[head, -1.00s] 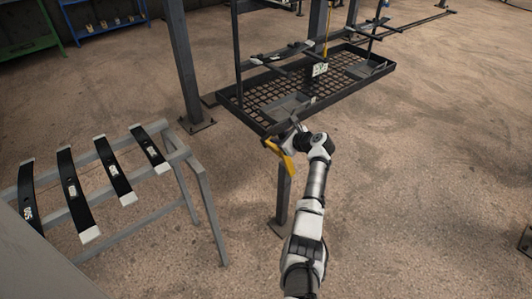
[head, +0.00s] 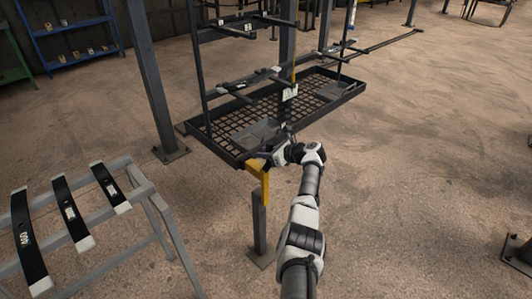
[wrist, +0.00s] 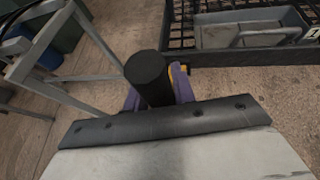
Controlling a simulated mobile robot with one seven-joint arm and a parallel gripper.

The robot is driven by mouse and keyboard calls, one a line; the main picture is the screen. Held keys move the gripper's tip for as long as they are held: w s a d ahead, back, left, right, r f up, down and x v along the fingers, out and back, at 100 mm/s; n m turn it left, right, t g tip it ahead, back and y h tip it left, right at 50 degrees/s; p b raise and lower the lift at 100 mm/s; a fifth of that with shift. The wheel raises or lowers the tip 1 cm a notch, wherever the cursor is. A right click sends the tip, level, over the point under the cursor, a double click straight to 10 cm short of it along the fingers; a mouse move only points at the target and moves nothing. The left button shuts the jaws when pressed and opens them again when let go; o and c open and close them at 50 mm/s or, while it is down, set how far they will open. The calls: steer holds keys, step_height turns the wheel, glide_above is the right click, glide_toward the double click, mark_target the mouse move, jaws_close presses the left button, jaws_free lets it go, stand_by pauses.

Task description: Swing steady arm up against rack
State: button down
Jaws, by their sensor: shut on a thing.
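The yellow steady arm (head: 264,183) stands on a grey post (head: 259,222) at the near corner of the dark spring rack (head: 205,146). In the head view its upper end overlaps the rack's tray edge; I cannot tell whether they touch. My gripper (head: 268,157) is at the top of the steady arm. In the wrist view my purple fingers (wrist: 131,101) are closed around a black cylindrical handle (wrist: 148,72), with a little yellow (wrist: 183,70) behind it. The fingertips are partly hidden by the handle and a dark bar in front.
A grey stand (head: 150,190) with several dark leaf springs (head: 70,213) is at the left. A grey column (head: 143,80) rises behind the rack's left end. A grey bin (wrist: 250,28) lies in the mesh tray. The floor right of my arm is mostly clear.

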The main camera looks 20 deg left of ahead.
steer(key=shift+w+d+r, duration=0.1)
steer(key=shift+w, duration=0.1)
steer(key=c, duration=1.6)
jaws_free()
steer(key=o, duration=0.4)
steer(key=shift+w+f, duration=0.15)
steer(key=shift+f, duration=0.05)
steer(key=shift+o, duration=0.2)
steer(key=shift+d, duration=0.1)
steer(key=v, duration=1.3)
steer(key=shift+d+r+b, duration=0.25)
steer(key=shift+r+b, duration=0.05)
